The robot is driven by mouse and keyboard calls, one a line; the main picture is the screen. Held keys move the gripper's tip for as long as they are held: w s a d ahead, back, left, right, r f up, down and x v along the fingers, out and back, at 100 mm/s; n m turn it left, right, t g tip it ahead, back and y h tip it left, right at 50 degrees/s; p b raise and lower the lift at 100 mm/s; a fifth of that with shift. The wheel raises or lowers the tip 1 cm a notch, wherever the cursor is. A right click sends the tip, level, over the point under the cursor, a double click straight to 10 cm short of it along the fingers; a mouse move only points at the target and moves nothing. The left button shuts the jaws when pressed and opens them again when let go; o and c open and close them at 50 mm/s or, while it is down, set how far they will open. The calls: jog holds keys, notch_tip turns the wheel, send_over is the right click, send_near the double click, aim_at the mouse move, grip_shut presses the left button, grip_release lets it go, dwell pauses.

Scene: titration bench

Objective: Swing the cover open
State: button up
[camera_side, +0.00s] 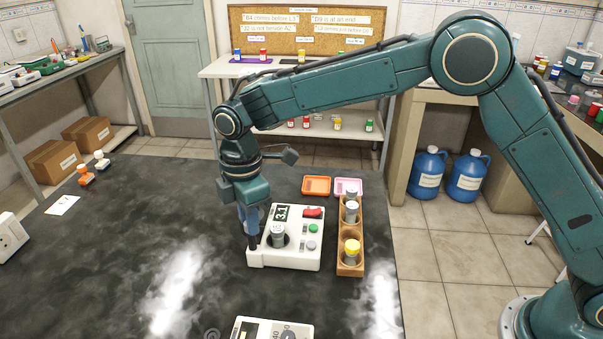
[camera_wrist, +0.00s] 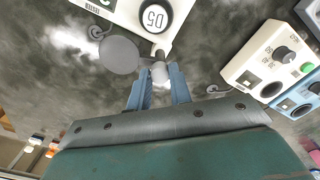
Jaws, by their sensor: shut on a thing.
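The white instrument (camera_side: 290,256) has a 3.1 display, a red switch and round buttons. A white-capped vial (camera_side: 278,234) stands in its round well. In the wrist view the vial's cap, marked D5 (camera_wrist: 154,16), shows uncovered. The grey round cover (camera_wrist: 118,54) lies off to the side of the well, with a short arm and a pale knob (camera_wrist: 160,73) beside it. My gripper (camera_wrist: 161,78) has its blue fingers shut on the knob. In the side view my gripper (camera_side: 251,232) is at the instrument's left edge, and the cover is not clearly visible there.
A wooden rack (camera_side: 350,269) with capped vials stands right of the instrument. Orange (camera_side: 316,185) and pink (camera_side: 348,186) trays lie behind it. Another white device (camera_side: 268,330) is at the front edge. The dark bench to the left is mostly clear.

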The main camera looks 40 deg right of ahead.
jog(key=n, duration=0.9)
jog(key=shift+n, duration=0.4)
jog(key=o, duration=1.3)
jog(key=shift+o, duration=0.2)
jog(key=shift+r, duration=0.1)
jog(key=shift+r, duration=3.4)
